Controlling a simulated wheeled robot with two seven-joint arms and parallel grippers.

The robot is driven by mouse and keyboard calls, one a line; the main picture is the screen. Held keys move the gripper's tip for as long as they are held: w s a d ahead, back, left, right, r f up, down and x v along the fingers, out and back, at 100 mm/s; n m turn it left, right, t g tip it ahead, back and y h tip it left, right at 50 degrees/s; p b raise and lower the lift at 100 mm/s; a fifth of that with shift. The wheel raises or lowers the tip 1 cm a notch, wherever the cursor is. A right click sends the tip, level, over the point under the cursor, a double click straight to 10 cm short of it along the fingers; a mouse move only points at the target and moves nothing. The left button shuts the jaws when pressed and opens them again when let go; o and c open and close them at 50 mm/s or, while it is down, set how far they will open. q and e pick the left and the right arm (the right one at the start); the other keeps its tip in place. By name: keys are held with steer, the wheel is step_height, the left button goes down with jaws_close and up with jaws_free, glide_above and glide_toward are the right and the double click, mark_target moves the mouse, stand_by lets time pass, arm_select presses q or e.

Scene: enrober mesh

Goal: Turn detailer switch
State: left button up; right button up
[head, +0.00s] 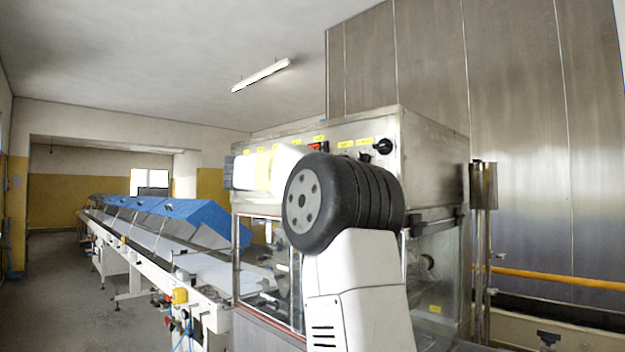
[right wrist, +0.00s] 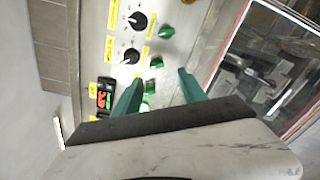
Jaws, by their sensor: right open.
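The control panel (right wrist: 170,50) of the steel machine fills the middle of the right wrist view. It carries green switches; I cannot read which label marks the detailer. One green switch (right wrist: 156,62) shows just beyond and between my fingertips. Another green switch (right wrist: 166,32) is farther up. A further green part (right wrist: 148,88) shows between the fingers, near the left one. My right gripper (right wrist: 160,76) is open with two green fingers, facing the panel, with nothing seen gripped. I cannot tell if it touches the panel. In the head view my right arm hides much of the panel. My left gripper is out of view.
A clear guarded window (right wrist: 265,65) is to the right. In the head view, a long conveyor with blue covers (head: 190,212) runs left, and a steel wall (head: 515,130) stands behind.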

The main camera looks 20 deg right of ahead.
steer(key=x, duration=0.7)
steer(key=shift+w+d+r, duration=0.2)
steer(key=shift+d+r, duration=0.1)
steer(key=shift+d, duration=0.05)
jaws_close()
